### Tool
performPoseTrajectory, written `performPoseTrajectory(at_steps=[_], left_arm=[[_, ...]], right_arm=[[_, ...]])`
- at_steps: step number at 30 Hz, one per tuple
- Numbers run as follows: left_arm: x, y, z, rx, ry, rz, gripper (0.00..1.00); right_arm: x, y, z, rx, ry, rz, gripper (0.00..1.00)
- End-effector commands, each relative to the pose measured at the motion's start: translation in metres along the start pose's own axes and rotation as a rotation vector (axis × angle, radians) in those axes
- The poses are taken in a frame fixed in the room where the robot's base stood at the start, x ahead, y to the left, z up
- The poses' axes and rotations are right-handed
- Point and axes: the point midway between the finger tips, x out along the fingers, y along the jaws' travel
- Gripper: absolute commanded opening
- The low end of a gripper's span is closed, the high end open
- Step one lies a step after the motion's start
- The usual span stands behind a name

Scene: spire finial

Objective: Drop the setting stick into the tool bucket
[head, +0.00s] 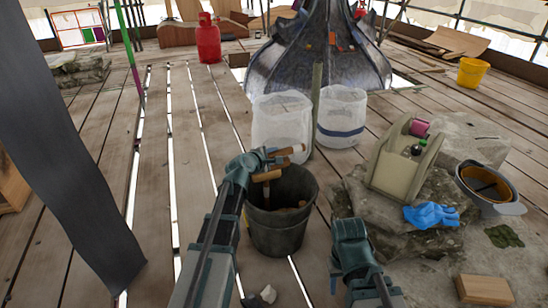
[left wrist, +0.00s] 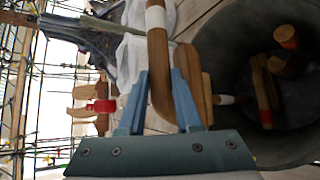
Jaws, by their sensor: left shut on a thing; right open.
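My left gripper (head: 268,163) is at the rim of the dark tool bucket (head: 277,236), on its upper left. It is shut on a wooden stick with a white band, the setting stick (head: 287,151). In the left wrist view the stick (left wrist: 160,62) stands between the two blue fingers (left wrist: 160,100), with the bucket's open mouth (left wrist: 230,45) just to the right. Several wooden-handled tools (left wrist: 266,95) lie inside the bucket. My right gripper (head: 350,229) is low, right of the bucket, and empty; its fingers are hardly visible.
Two whitish bags (head: 281,125) stand behind the bucket.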

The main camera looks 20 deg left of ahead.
Motion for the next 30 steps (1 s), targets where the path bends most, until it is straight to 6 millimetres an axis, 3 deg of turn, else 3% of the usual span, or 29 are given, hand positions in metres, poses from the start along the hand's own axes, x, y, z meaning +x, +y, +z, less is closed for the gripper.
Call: performPoseTrajectory(at_steps=[15, 26, 27, 30], left_arm=[[0.021, -0.045, -0.021, 0.000, -0.001, 0.000, 0.00], [0.022, -0.048, -0.023, 0.000, -0.001, 0.000, 0.00], [0.022, -0.048, -0.023, 0.000, -0.001, 0.000, 0.34], [0.022, -0.048, -0.023, 0.000, -0.001, 0.000, 0.53]], right_arm=[[0.053, -0.005, -0.003, 0.000, 0.001, 0.000, 0.50], [0.057, -0.006, -0.003, 0.000, 0.001, 0.000, 0.50], [0.057, -0.006, -0.003, 0.000, 0.001, 0.000, 0.50], [0.057, -0.006, -0.003, 0.000, 0.001, 0.000, 0.50]])
